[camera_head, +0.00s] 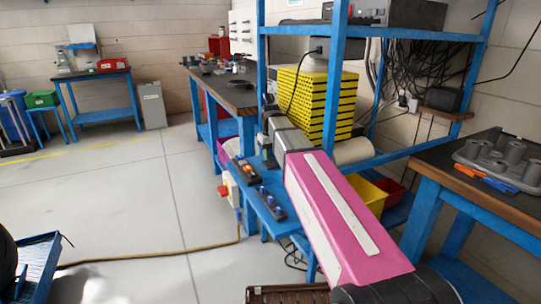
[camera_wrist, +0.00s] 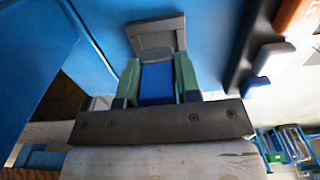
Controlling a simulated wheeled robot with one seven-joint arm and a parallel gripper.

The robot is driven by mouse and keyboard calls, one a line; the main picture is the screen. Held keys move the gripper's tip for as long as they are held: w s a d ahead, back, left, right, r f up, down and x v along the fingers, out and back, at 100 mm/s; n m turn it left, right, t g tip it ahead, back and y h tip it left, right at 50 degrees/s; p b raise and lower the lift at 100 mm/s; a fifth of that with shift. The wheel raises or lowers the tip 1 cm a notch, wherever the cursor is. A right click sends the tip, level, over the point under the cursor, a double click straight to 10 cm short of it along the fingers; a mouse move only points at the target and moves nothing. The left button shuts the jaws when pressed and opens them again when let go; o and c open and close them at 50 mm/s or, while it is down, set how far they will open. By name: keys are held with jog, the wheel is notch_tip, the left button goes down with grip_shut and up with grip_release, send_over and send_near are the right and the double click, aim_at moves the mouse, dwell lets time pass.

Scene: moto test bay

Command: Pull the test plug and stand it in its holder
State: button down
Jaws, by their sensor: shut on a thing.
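In the wrist view, my gripper (camera_wrist: 157,76) has its two green-sided fingers shut on a blue block-like piece, which looks like the test plug (camera_wrist: 156,88). A grey hinged-looking cover or socket part (camera_wrist: 155,38) is just beyond it against a blue surface. I cannot tell whether the plug is seated or free. In the head view my pink arm reaches to the blue rack, and its far end hides the plug. On the right bench (camera_head: 520,215) is a grey tray with upright cups (camera_head: 502,160); I cannot tell whether it is the holder.
The blue rack (camera_head: 336,90) stands around my arm, with a yellow-black stack (camera_head: 312,105) on it. Dark strips with small blue (camera_head: 270,203) and orange pieces (camera_head: 243,168) sit beside my arm. A hose (camera_head: 150,257) crosses the floor. The left floor is mostly clear.

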jog(key=shift+f, duration=1)
dwell(0.6)
jog(key=c, duration=0.7)
grip_release()
jog(key=shift+c, duration=0.2)
notch_tip(320, 180, up, 10)
jog(key=shift+f, duration=0.1)
jog(key=shift+r, duration=0.5)
